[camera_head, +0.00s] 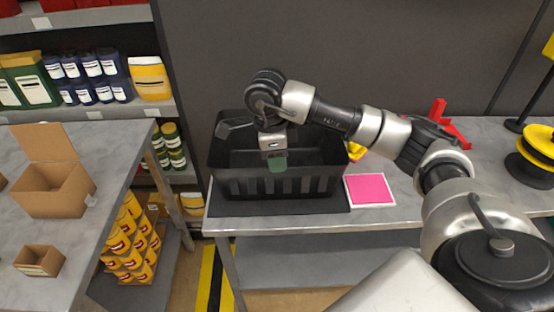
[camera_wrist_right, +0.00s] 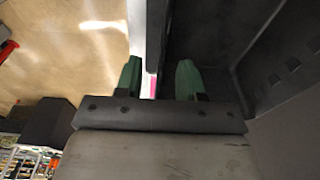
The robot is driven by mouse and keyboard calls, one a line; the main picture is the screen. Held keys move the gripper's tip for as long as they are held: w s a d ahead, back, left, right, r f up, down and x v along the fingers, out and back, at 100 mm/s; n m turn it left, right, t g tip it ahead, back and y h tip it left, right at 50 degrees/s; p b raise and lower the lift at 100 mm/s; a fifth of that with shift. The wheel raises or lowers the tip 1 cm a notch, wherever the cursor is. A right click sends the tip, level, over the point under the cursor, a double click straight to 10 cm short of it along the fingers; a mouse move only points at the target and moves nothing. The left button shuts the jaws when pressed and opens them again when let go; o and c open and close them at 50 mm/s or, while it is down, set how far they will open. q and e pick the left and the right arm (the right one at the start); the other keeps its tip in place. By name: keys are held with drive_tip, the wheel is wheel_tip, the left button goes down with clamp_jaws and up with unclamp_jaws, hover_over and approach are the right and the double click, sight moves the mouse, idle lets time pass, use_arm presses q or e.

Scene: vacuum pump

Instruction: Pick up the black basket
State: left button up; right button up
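The black basket (camera_head: 300,184) stands upright on a dark mat on the grey table and looks empty. My right gripper (camera_head: 277,160) is above the middle of its front rim, pointing down. One green fingertip shows in front of the front wall; the other is hidden in the head view. In the right wrist view the two green fingers of my right gripper (camera_wrist_right: 160,78) are apart. The upper edge of the basket wall (camera_wrist_right: 150,35) lies between them, with a gap visible on both sides. My left gripper is in neither view.
A pink square pad (camera_head: 369,189) lies right of the basket. A red part (camera_head: 440,115) and a yellow-black spool stand (camera_head: 537,148) are further right. A table with cardboard boxes (camera_head: 52,185) stands left, across a gap. A dark wall is behind.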

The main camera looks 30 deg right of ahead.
drive_tip(key=f, duration=0.2)
drive_tip(key=f+p, duration=0.1)
drive_tip(key=f, duration=0.1)
drive_tip(key=shift+d, duration=0.3)
clamp_jaws()
drive_tip(key=shift+s, duration=0.1)
idle(1.0)
